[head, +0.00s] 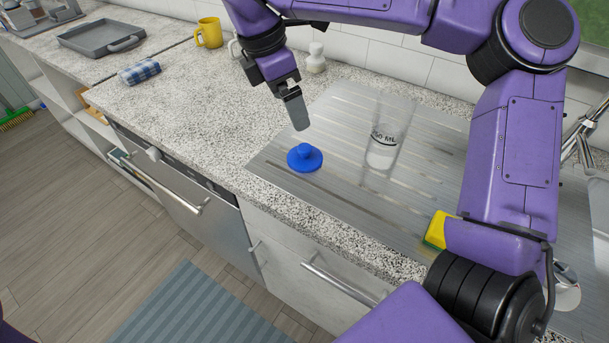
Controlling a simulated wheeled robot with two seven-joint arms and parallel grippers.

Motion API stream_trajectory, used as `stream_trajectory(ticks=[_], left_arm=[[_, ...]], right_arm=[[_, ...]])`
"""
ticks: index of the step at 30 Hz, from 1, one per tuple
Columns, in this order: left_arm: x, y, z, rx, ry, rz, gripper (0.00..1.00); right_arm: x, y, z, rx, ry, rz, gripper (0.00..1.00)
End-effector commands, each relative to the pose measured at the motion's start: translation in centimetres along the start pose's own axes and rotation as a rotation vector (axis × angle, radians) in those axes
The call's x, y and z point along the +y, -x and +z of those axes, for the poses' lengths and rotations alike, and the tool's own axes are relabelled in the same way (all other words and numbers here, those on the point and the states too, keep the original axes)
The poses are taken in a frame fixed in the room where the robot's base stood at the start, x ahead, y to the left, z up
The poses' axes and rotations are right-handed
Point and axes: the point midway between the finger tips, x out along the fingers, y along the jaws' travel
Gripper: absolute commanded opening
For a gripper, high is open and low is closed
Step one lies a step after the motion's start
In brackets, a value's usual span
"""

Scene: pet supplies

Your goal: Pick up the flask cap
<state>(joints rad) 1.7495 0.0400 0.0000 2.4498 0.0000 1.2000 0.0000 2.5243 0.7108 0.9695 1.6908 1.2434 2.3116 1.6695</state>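The blue flask cap (304,157) lies on the ridged metal drainboard (330,205), near its left end, with its round knob up. My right gripper (298,122) points down just above and behind the cap, apart from it, with nothing seen in it. Its fingers overlap from this side, so I cannot tell whether they are open or shut. A clear glass flask (384,147) with a dark volume marking stands on the drainboard to the right of the cap. My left gripper is out of view.
A yellow sponge (436,230) lies near my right arm. A white shaker-like object (316,58) stands behind the gripper. A yellow mug (208,32), a blue checked cloth (139,72) and a grey tray (100,37) are further left. The speckled counter (190,110) left of the drainboard is mostly clear.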

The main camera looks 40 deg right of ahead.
Motion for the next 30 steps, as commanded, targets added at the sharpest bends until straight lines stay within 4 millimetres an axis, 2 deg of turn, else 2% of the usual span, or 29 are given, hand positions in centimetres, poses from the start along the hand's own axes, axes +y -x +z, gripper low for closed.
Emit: stream_trajectory(ticks=[1,3,17,22,25,30], left_arm=[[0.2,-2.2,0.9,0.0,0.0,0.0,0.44],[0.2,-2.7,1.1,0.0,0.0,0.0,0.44],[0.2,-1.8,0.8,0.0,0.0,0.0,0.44],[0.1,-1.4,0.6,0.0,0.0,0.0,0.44],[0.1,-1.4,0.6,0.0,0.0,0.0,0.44],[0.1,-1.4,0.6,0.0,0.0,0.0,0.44]], right_arm=[[0.0,-2.3,-0.7,0.0,0.0,0.001,1.0],[0.0,-2.9,-0.8,0.0,0.0,0.0,1.0],[-0.3,-9.1,-0.5,0.0,0.002,-0.004,1.0],[-0.6,-12.2,-0.3,0.0,0.001,-0.004,1.0],[-0.5,-13.0,-0.3,0.001,-0.001,0.0,1.0],[-0.5,-13.1,-0.3,0.0,-0.001,0.001,1.0]])
